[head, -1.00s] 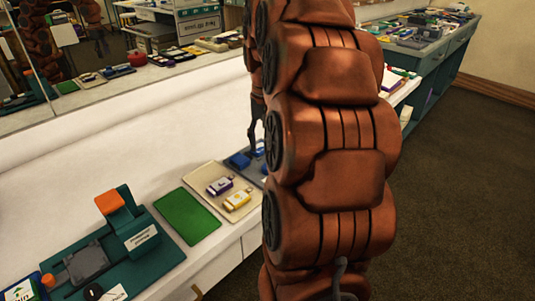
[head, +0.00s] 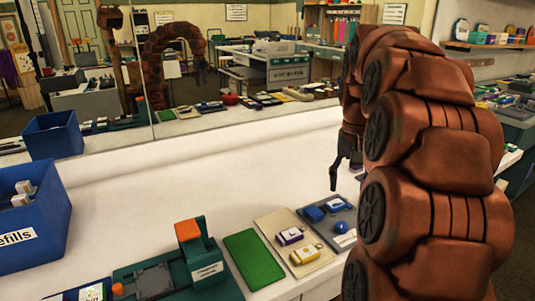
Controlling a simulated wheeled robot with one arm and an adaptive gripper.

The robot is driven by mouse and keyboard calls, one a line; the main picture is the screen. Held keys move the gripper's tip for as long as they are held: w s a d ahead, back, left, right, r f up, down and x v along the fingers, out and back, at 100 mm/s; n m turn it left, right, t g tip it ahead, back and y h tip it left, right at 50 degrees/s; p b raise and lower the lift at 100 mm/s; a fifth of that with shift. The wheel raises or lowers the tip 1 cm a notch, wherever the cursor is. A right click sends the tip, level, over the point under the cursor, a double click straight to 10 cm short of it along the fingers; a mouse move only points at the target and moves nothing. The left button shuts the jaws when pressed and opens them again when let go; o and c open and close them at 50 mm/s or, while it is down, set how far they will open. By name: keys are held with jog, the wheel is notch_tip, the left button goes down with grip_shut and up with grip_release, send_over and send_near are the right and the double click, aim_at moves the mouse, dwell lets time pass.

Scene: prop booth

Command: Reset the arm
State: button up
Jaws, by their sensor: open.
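My gripper (head: 347,168) hangs at the end of my copper-coloured arm at the right. It is above the white counter, behind the grey tray, with nothing seen in it. The arm's thick segments hide part of the counter's right side. The arm and gripper also show in the mirror at the back.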

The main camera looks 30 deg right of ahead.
jog(key=s+a+f+n, duration=0.1)
jog(key=a+f, duration=0.1)
jog(key=a, duration=0.3)
jog(key=s+a+f+n, duration=0.1)
jog(key=a+f+n, duration=0.1)
jog(key=a, duration=0.4)
jog(key=s+a+f+n+g, duration=0.1)
jog(key=a+f, duration=0.2)
jog(key=a, duration=0.3)
jog(key=shift+s+n, duration=0.3)
jog(key=shift+s, duration=0.05)
jog(key=s+a+f+n+g, duration=0.1)
jog(key=s+a+f+n, duration=0.1)
jog(key=s+a+f, duration=0.4)
jog(key=s+a+f+n, duration=0.2)
jog(key=s+a+f, duration=0.15)
jog(key=s, duration=0.45)
notch_tip(320, 180, up, 22)
jog(key=p, duration=2)
jog(key=shift+a, duration=0.4)
